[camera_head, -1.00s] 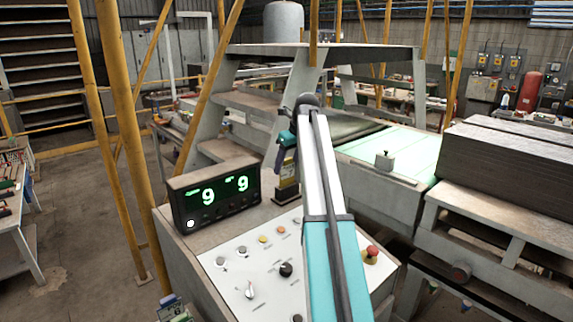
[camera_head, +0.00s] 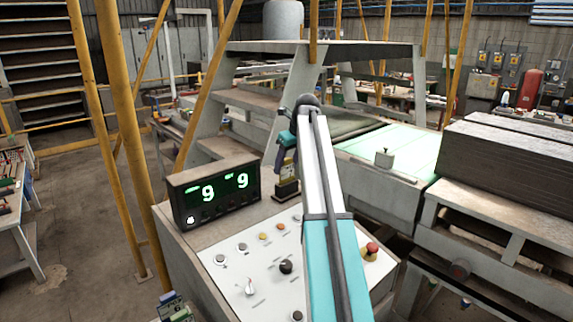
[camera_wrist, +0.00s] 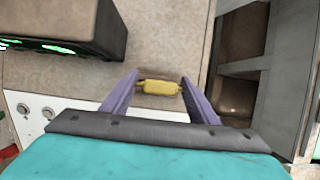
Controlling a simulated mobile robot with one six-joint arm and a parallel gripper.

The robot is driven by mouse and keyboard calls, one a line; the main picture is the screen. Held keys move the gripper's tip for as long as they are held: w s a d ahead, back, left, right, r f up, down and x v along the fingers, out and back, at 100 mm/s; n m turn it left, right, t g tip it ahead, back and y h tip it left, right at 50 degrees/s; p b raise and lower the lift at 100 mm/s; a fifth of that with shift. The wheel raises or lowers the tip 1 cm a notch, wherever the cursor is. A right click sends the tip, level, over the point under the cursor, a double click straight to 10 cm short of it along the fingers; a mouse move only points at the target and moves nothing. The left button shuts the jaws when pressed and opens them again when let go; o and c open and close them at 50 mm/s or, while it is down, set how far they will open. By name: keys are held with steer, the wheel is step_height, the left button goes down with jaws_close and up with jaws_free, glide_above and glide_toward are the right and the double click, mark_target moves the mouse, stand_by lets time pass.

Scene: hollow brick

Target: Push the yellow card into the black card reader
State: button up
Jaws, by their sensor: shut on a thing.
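The yellow card (camera_wrist: 158,88) is between the two purple fingers of my gripper (camera_wrist: 159,87) in the wrist view, seen nearly edge-on. In the head view, my gripper (camera_head: 287,155) points down beside the silver arm link, shut on the card (camera_head: 289,171). The small black card reader (camera_head: 286,190) stands on the console top directly below. The card is upright just over the reader. I cannot tell whether its lower edge is in the slot. The arm covers part of this area, and the reader cannot be made out in the wrist view.
A black box with green digits (camera_head: 215,190) stands left of the reader and shows at the upper left in the wrist view (camera_wrist: 75,25). A white panel (camera_head: 265,255) with knobs and a red button (camera_head: 370,250) lies in front. Grey uprights stand behind.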

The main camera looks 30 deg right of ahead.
steer(key=shift+f, duration=0.25)
stand_by(0.3)
steer(key=o, duration=1.1)
steer(key=shift+r, duration=0.15)
steer(key=shift+b+v, duration=2.5)
steer(key=shift+v, duration=4.3)
steer(key=shift+s, duration=0.15)
